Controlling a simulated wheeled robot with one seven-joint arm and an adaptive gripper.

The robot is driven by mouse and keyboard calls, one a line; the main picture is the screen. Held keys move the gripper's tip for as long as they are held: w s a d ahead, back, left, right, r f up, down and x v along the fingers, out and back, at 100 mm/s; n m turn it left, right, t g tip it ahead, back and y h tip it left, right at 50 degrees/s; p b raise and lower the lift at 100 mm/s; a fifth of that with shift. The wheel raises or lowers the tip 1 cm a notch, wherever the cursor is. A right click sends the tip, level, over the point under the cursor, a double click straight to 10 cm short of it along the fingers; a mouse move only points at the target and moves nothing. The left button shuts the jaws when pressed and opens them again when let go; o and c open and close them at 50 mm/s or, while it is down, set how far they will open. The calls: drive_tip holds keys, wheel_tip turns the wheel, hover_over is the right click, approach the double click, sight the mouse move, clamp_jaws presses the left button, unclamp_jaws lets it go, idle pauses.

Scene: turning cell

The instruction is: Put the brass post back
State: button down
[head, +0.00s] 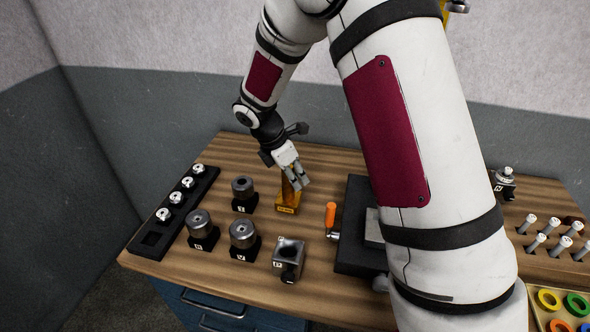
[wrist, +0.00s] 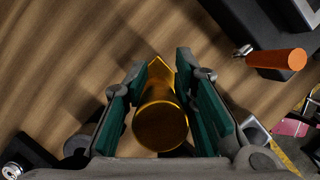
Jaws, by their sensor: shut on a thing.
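The brass post (wrist: 160,126) is a gold cylinder, seen nearly end-on in the wrist view between the green-padded fingers of my gripper (wrist: 157,110). A gold square corner (wrist: 159,67) shows beyond it. In the head view my gripper (head: 297,178) is shut on the post from above, hiding most of it. Its yellow square foot (head: 287,208), with a small label, shows under the fingers at the wooden table top. I cannot tell whether the foot touches the wood. The black rack (head: 141,247) at the left holds several silver-topped pieces and has an empty square recess near its front end.
Dark cylinders on black bases (head: 243,188) (head: 199,223) (head: 243,234) and a bored grey block (head: 289,254) stand nearby. An orange handle (head: 331,213) sticks up beside a dark machine block (head: 353,243). White-topped pegs (head: 541,240) and coloured rings (head: 549,299) are at the right.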

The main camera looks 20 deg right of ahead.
sight(295, 194)
drive_tip(key=shift+f+p, duration=0.4)
drive_tip(key=shift+f, duration=1.8)
drive_tip(key=shift+f, duration=0.1)
drive_tip(key=c, duration=1.3)
unclamp_jaws()
drive_tip(key=shift+f, duration=0.1)
drive_tip(key=s+a+r+m+b, duration=0.1)
drive_tip(key=s+r+m, duration=0.2)
drive_tip(key=r, duration=0.7)
drive_tip(key=s+a+r+m+b, duration=0.1)
drive_tip(key=s+a+r+m, duration=0.15)
drive_tip(key=r, duration=0.65)
drive_tip(key=s+d+r+m+t+y, duration=0.1)
drive_tip(key=s+r+m+t+y, duration=0.1)
drive_tip(key=s+r+m, duration=0.2)
drive_tip(key=s+r+m+t+y, duration=0.2)
drive_tip(key=s+r+m, duration=0.3)
drive_tip(key=s+m, duration=0.5)
drive_tip(key=shift+s+d+m+t, duration=0.35)
drive_tip(key=shift+s+t, duration=0.15)
drive_tip(key=shift+s, duration=3.1)
